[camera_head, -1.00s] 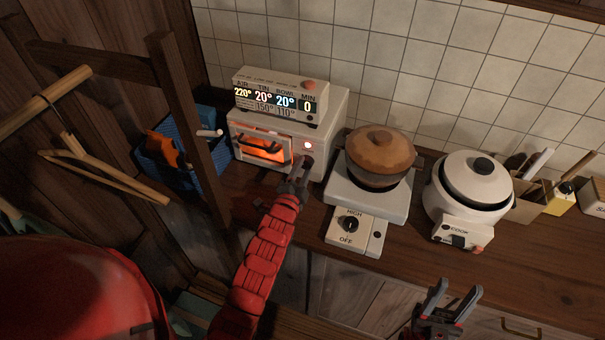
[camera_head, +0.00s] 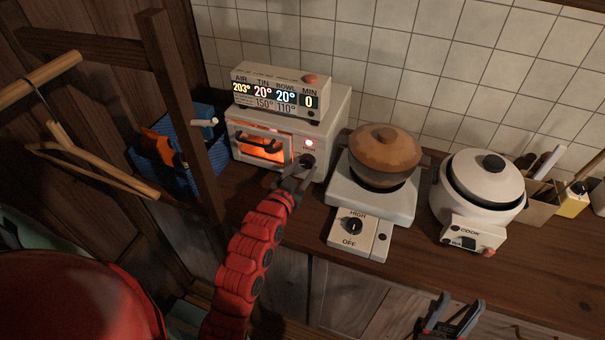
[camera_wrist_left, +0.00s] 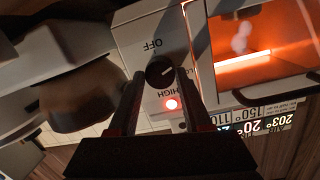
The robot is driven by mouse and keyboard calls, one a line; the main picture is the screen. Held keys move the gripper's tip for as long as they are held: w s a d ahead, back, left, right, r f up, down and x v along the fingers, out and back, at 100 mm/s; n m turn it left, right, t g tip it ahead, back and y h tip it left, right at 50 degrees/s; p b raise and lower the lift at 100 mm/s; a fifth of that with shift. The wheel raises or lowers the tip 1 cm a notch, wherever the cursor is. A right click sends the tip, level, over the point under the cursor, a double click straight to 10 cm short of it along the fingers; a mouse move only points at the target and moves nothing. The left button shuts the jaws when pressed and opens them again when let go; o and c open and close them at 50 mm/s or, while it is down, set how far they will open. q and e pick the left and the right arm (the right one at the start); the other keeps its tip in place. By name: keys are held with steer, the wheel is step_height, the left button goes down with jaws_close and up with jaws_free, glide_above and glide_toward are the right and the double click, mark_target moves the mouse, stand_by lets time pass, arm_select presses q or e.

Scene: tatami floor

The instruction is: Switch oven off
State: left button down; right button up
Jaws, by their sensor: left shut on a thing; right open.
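The white oven (camera_head: 234,133) stands at the back left of the counter, its window glowing orange. Its black knob (camera_head: 307,160) is on the front right, below a lit red lamp (camera_head: 309,143). My left gripper (camera_head: 298,174) is at this knob. In the left wrist view, which shows the oven upside down, the knob (camera_wrist_left: 159,70) lies between the fingertips (camera_wrist_left: 160,76), with OFF and HIGH printed on either side. The fingers are shut on it. The knob's exact pointer direction is unclear. My right gripper (camera_head: 450,312) is open and empty in front of the counter.
A display box (camera_head: 268,76) on the oven reads AIR 203°, MIN 0. Right of it stand a hot plate (camera_head: 345,202) with a lidded brown pot (camera_head: 386,150) and a white rice cooker (camera_head: 470,203). A wooden post (camera_head: 180,90) and blue basket (camera_head: 205,165) are left.

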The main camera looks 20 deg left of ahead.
arm_select(q)
steer(key=n+b, duration=0.2)
steer(key=n, duration=0.1)
steer(key=shift+a+f+n, duration=0.1)
steer(key=shift+f+n, duration=0.2)
steer(key=shift+f, duration=0.05)
steer(key=n+h+b, duration=0.1)
steer(key=n+b, duration=0.1)
steer(key=n, duration=0.1)
steer(key=shift+b, duration=0.3)
steer(key=n+b, duration=0.1)
steer(key=n, duration=0.2)
steer(key=shift+r+t, duration=0.1)
steer(key=shift+t, duration=0.2)
steer(key=shift+n+b, duration=0.5)
steer(key=shift+n, duration=1)
steer(key=shift+c, duration=1.7)
jaws_free()
